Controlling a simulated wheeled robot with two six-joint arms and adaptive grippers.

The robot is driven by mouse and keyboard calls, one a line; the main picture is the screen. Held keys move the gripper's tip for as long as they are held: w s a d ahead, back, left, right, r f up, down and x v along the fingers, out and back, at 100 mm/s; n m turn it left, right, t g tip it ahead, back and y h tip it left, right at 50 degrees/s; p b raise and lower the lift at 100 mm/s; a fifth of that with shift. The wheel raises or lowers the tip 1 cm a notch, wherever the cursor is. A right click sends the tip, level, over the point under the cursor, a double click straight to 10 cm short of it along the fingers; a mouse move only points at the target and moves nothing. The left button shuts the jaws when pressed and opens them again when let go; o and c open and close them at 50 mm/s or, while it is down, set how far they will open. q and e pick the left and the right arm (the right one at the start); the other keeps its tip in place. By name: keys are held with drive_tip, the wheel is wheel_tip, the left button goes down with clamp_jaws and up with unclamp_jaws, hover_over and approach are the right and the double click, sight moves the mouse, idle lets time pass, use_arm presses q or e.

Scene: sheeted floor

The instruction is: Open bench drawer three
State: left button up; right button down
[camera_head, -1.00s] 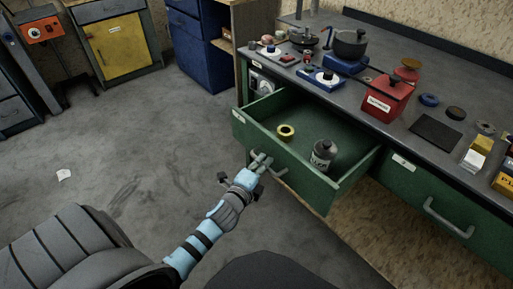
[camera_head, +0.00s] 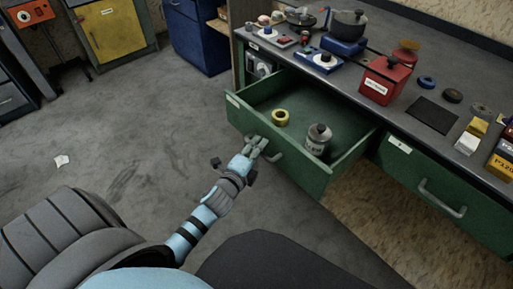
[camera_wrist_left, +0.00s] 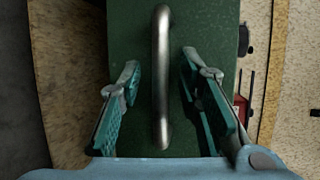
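A green bench drawer (camera_head: 288,163) is pulled well out from under the bench top. Its front carries a metal bar handle (camera_head: 272,152). A yellow ring (camera_head: 280,117) and a grey canister (camera_head: 318,140) are inside it. My left gripper (camera_head: 258,144) is at this handle. In the left wrist view my left gripper (camera_wrist_left: 161,75) is open, with one finger on each side of the handle (camera_wrist_left: 162,30) and a gap to both. A second green drawer (camera_head: 425,180) to the right is shut; its label is too small to read. My right gripper is out of view.
The bench top (camera_head: 330,88) holds a red box (camera_head: 385,80), a dark pot (camera_head: 348,24) and other small items. A blue cabinet (camera_head: 200,40) and a yellow-doored cabinet (camera_head: 117,30) stand at the back. The floor (camera_head: 120,125) left of the drawer is mostly clear.

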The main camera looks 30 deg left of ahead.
use_arm(q)
drive_tip(key=s+d+r, duration=0.1)
drive_tip(key=s+r, duration=0.1)
drive_tip(key=s, duration=0.9)
drive_tip(key=shift+s, duration=0.4)
drive_tip(key=shift+d+r, duration=0.1)
drive_tip(key=s+a+f+n+g+p, duration=0.2)
drive_tip(key=s+f+n+g, duration=0.5)
drive_tip(key=f, duration=0.6)
drive_tip(key=s+a+f+n+g+p, duration=0.15)
drive_tip(key=s+f+n, duration=0.35)
drive_tip(key=s+f, duration=0.6)
drive_tip(key=s+d+f+n+g+p, duration=0.2)
drive_tip(key=s+f+g, duration=0.1)
drive_tip(key=s, duration=0.3)
drive_tip(key=s+d+f+n+g+p, duration=0.2)
drive_tip(key=s+f+n+g+p, duration=0.1)
drive_tip(key=s, duration=0.3)
drive_tip(key=shift+s+f+n+h, duration=0.3)
drive_tip(key=shift+s+f+h, duration=0.1)
drive_tip(key=shift+f, duration=0.5)
